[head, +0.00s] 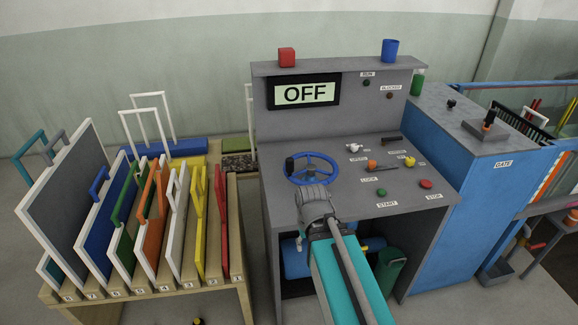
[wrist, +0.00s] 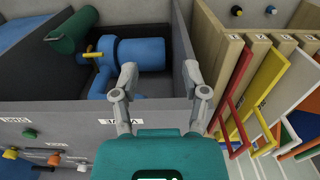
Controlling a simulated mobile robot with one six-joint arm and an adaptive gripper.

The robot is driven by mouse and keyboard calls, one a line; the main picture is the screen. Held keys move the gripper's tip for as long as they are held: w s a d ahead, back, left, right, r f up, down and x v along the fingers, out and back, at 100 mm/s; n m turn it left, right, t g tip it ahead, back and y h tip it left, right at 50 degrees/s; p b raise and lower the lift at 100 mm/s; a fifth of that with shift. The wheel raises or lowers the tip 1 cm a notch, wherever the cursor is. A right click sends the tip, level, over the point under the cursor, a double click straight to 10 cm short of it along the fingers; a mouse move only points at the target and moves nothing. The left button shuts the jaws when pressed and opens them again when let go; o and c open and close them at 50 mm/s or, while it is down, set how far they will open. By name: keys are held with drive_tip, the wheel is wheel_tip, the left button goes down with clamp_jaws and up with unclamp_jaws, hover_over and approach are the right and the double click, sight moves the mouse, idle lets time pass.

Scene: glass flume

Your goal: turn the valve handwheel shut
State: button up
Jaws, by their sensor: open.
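The blue valve handwheel (head: 314,168) lies on the left of the grey console top in the head view, with a dark knob on its rim. The grey end of my arm covers part of the area just in front of it. I cannot make the handwheel out in the wrist view. My gripper (wrist: 158,72) shows in the wrist view with its two fingers apart and nothing between them. It is over the console's front edge and the open space below.
The console display (head: 305,94) reads OFF. A green button (head: 382,192) and a red button (head: 426,184) sit on the console top. A rack of coloured gate panels (head: 155,230) stands left.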

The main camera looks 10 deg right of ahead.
drive_tip(key=shift+o, duration=0.9)
drive_tip(key=shift+w, duration=0.1)
wheel_tip(320, 180, up, 21)
drive_tip(key=n+p, duration=0.2)
drive_tip(key=p, duration=1.9)
hover_over(289, 159)
drive_tip(key=shift+d+f, duration=0.1)
drive_tip(key=shift+f+b, duration=0.2)
drive_tip(key=shift+b, duration=0.1)
wheel_tip(289, 159, down, 13)
drive_tip(key=b, duration=1.3)
drive_tip(key=shift+f, duration=0.2)
